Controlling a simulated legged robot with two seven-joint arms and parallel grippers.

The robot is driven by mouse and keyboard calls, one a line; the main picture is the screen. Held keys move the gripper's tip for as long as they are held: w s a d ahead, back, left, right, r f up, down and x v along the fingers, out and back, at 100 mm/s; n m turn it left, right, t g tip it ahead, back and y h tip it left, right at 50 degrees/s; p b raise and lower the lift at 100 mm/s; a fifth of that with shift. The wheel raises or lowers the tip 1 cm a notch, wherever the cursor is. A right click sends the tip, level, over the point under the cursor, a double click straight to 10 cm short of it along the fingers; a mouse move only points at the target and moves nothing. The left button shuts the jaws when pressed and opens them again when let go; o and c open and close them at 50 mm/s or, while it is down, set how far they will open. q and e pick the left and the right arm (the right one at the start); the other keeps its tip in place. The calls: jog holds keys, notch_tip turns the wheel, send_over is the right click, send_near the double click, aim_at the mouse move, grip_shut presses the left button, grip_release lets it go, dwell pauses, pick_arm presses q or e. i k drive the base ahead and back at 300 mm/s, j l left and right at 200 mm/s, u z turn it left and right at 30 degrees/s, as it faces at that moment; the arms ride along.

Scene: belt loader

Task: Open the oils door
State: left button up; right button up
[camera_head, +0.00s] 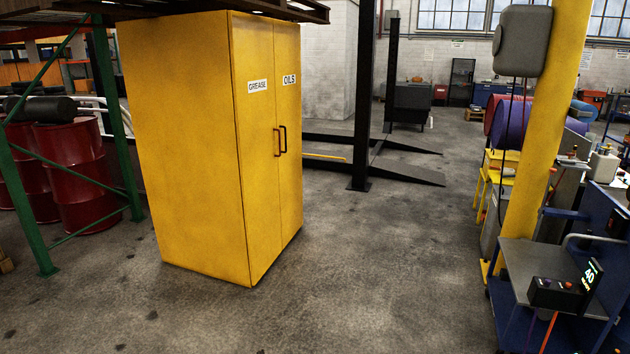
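A tall yellow cabinet (195,150) stands left of centre, its two-door front turned to the right. The near door is labelled GREASE (257,85). The far door is the oils door (289,180), labelled OILS (289,79). Both doors look closed, with a thin seam between them. Two dark upright handles sit side by side at the seam: the grease handle (277,143) and the oils handle (284,139). Neither of my grippers is in view.
Open concrete floor (370,260) lies in front of the doors. Red drums (80,175) and a green rack post (112,110) stand left of the cabinet. A yellow column (545,130) and a blue cart (555,290) stand at right. A black lift post (364,100) rises behind.

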aim_at(286, 34)
jog(key=i+j+z, duration=0.1)
jog(key=i, duration=2.65)
jog(key=i+u, duration=0.2)
jog(key=i, duration=0.35)
jog(key=i+u, duration=0.2)
jog(key=i, duration=0.35)
jog(key=i+l+u, duration=0.2)
jog(key=i, duration=0.3)
jog(key=i+l+u, duration=0.2)
jog(key=i, duration=0.35)
jog(key=i+l+u, duration=0.2)
jog(key=i+l, duration=0.15)
jog(key=i, duration=0.15)
